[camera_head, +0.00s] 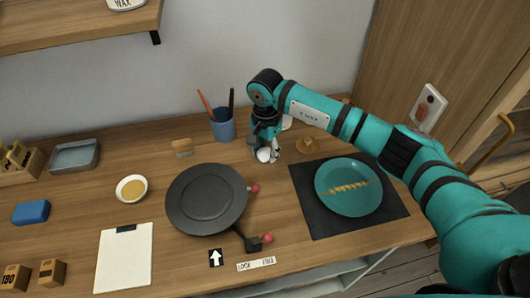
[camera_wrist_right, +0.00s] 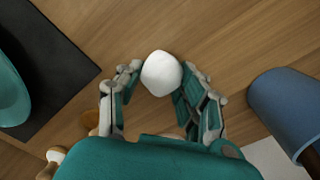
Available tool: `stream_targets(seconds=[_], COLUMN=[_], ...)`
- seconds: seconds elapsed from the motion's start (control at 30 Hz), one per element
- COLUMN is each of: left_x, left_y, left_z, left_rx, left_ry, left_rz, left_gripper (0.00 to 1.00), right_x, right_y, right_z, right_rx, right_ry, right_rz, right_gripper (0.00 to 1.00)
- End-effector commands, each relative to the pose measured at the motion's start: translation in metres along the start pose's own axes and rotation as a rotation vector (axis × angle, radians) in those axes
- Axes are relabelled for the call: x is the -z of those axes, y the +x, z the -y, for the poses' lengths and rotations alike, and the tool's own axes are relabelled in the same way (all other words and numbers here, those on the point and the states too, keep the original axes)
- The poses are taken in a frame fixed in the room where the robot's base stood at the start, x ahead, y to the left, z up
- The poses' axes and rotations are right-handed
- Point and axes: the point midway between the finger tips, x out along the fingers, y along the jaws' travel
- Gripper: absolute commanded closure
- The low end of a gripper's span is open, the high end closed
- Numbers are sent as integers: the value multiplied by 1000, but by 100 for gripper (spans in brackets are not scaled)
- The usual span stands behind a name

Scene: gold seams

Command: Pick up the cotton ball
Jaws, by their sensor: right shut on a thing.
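The cotton ball (camera_wrist_right: 161,73) is white and rounded, held between the fingertips of my right gripper (camera_wrist_right: 160,88) in the right wrist view. In the head view the right gripper (camera_head: 265,147) points down over the middle of the table, and the cotton ball (camera_head: 264,155) shows at its fingertips. The fingers are shut on it from both sides. I cannot tell whether the ball touches the wood or is slightly above it. My left gripper is not in view.
A blue cup (camera_head: 223,125) with brushes stands left of the gripper. A dark round turntable (camera_head: 205,198) is at front left. A teal plate (camera_head: 347,205) with a gold seam lies on a black mat (camera_head: 300,190) at right. A small wooden piece (camera_head: 307,146) is close to the gripper's right.

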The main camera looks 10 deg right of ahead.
Motion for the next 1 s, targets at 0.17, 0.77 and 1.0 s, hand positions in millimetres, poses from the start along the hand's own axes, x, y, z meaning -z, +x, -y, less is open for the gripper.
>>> stream_targets(seconds=[0.17, 0.77, 1.0], left_x=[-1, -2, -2], left_y=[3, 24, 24], left_z=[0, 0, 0], left_rx=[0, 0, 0], left_ry=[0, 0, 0], left_rz=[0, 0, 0], left_gripper=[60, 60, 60], right_x=[1, 0, 0], right_y=[-9, -99, -101], right_z=[1, 0, 0], right_rx=[2, 1, 0], right_ry=[0, 0, 0], right_rz=[-2, -1, 0], right_gripper=[72, 72, 72])
